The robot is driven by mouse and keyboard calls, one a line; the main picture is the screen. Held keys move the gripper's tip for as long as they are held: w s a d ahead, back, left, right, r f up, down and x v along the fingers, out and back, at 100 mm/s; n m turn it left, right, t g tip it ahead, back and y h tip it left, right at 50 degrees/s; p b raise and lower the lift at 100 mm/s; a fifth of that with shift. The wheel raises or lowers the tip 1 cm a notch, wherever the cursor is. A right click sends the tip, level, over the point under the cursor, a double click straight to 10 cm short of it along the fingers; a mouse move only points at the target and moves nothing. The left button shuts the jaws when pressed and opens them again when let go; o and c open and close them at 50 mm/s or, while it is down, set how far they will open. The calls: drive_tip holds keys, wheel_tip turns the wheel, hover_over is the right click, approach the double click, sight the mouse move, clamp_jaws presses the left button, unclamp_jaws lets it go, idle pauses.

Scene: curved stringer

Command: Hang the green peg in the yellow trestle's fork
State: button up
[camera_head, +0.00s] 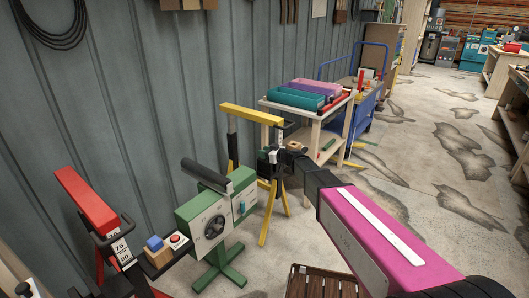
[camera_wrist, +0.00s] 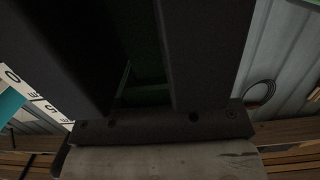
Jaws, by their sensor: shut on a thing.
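The yellow trestle (camera_head: 250,114) stands by the wall in the middle of the head view, with yellow and black legs. A dark fork (camera_head: 288,124) sticks out at the right end of its beam, above a pale label. My gripper (camera_head: 271,158) is just below that end, close in front of the trestle; I cannot tell whether they touch. In the wrist view, my two dark fingers are shut on a dark green thing, likely the green peg (camera_wrist: 149,65), mostly in shadow. The peg is not clear in the head view, so its position against the fork is unclear.
A red trestle (camera_head: 86,200) with a dark fork stands at the left. A green machine (camera_head: 216,213) on a stand is left of my arm. A wooden cart (camera_head: 308,111) with coloured boxes is behind my gripper. A slatted wooden thing (camera_head: 320,284) is at the bottom.

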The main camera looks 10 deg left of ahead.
drive_tip(key=shift+f, duration=0.15)
drive_tip(key=o, duration=1)
drive_tip(key=v, duration=1)
drive_tip(key=shift+s+d, duration=0.2)
drive_tip(key=shift+d, duration=0.1)
